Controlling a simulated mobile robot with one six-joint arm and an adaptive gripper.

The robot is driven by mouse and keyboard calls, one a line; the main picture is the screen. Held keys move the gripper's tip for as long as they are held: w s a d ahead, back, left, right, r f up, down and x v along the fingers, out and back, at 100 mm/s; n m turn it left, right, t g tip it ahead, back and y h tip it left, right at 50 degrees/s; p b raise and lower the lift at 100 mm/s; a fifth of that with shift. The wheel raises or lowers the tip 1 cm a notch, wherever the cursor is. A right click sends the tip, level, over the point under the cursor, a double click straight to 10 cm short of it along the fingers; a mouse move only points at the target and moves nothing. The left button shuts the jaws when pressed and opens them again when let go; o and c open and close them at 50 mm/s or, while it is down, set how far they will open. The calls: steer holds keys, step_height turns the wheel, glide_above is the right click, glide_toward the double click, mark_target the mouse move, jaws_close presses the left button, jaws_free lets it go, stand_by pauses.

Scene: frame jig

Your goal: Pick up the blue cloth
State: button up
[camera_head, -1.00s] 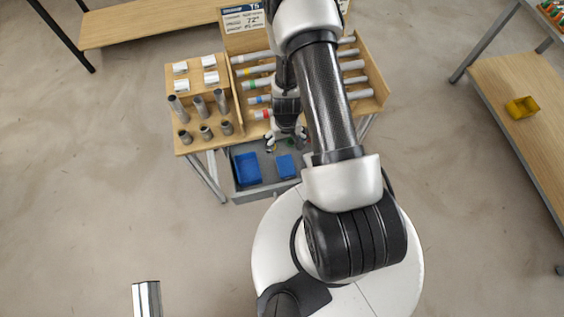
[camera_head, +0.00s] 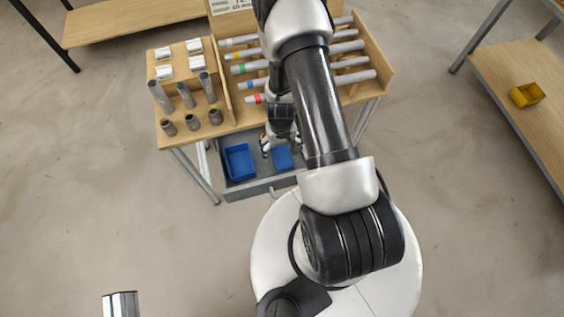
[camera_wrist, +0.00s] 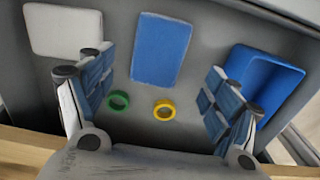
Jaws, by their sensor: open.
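The blue cloth (camera_wrist: 159,48) lies flat as a rectangle on the grey floor of an open drawer (camera_head: 262,186). In the head view the cloth (camera_head: 283,159) shows just below my gripper (camera_head: 278,143), which partly hides the drawer there. In the wrist view my gripper (camera_wrist: 153,70) is open and empty, its padded fingers wide apart at left and right. The cloth lies beyond and between them, apart from both.
A blue bin (camera_wrist: 278,67) is right of the cloth in the wrist view, a white piece (camera_wrist: 64,32) left. A green ring (camera_wrist: 118,101) and a yellow ring (camera_wrist: 164,110) lie nearer. The wooden bench (camera_head: 240,121) with tubes stands over the drawer.

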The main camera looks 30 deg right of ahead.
mark_target(282, 156)
steer(key=shift+d+f+b, duration=0.1)
steer(key=shift+f+b, duration=2.4)
steer(key=shift+f, duration=0.4)
steer(key=shift+r, duration=0.1)
steer(key=shift+c, duration=0.4)
steer(key=c, duration=1.1)
steer(key=shift+o, duration=0.2)
steer(key=shift+r, duration=0.1)
step_height(282, 156, up, 20)
steer(key=p, duration=2)
steer(key=shift+w, duration=0.1)
